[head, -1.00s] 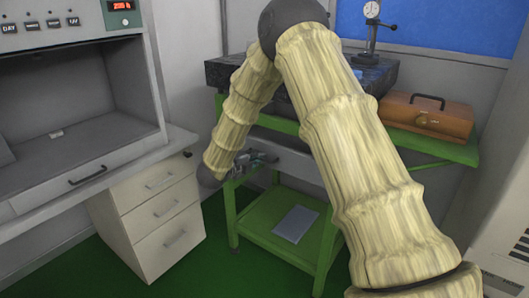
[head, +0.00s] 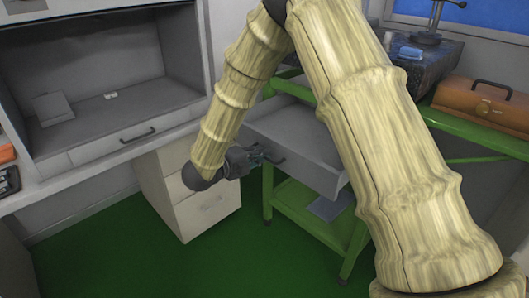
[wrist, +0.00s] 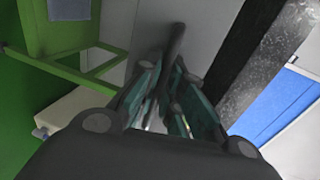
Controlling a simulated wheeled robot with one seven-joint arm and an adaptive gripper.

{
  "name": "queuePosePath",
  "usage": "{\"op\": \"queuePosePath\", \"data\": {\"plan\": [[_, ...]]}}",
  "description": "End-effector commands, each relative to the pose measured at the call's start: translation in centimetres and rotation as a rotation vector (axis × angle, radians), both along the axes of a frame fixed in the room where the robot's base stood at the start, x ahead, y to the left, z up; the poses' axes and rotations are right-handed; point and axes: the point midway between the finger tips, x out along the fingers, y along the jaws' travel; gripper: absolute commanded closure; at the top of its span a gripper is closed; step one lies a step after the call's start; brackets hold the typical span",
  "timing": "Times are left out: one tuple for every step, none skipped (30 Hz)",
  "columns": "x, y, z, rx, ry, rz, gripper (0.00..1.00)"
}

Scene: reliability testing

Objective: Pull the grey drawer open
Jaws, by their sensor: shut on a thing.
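The grey drawer (head: 295,140) hangs under the green-framed stand and sticks well out of it, so its inside shows from above. My gripper (head: 262,156) is at the drawer's front, shut on its dark handle (head: 275,161). In the wrist view my gripper (wrist: 168,95) has its teal-lined fingers around the dark handle bar (wrist: 175,42), with the light grey drawer front (wrist: 205,28) behind it. My arm hides part of the drawer's right side in the head view.
The green stand (head: 267,195) carries a dark slab (head: 425,72) and an orange case (head: 485,105). A white drawer cabinet (head: 205,215) stands close left of my gripper, under a bench. Green floor (head: 130,245) in front is clear.

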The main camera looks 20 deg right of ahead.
Motion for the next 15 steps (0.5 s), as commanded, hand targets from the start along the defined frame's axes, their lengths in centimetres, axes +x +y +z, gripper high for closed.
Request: {"op": "queuePosePath", "data": {"plan": [[-0.01, 0.02, -0.05, 0.001, 0.000, 0.000, 1.00], [-0.01, 0.02, -0.05, 0.001, 0.000, 0.000, 1.00], [0.00, 0.01, -0.05, 0.001, 0.000, 0.000, 1.00], [0.00, 0.01, -0.05, 0.001, 0.000, 0.000, 1.00], [0.00, 0.00, -0.05, 0.001, 0.000, 0.000, 1.00], [0.00, -0.01, -0.04, 0.001, 0.000, 0.000, 1.00], [0.00, -0.01, -0.04, 0.001, 0.000, 0.000, 1.00], [0.01, -0.02, -0.05, 0.001, 0.000, 0.000, 0.88], [0.01, -0.02, -0.04, 0.000, 0.000, 0.000, 0.81], [0.01, -0.03, -0.04, 0.000, 0.000, 0.000, 0.75], [0.01, -0.03, -0.04, 0.000, 0.000, 0.000, 0.70], [0.02, -0.04, -0.03, 0.000, 0.000, 0.000, 0.69], [0.02, -0.04, -0.03, 0.000, 0.000, 0.000, 0.69], [0.01, -0.05, -0.02, 0.000, 0.000, 0.000, 0.69], [0.01, -0.05, -0.02, 0.000, 0.000, 0.000, 0.69]]}}
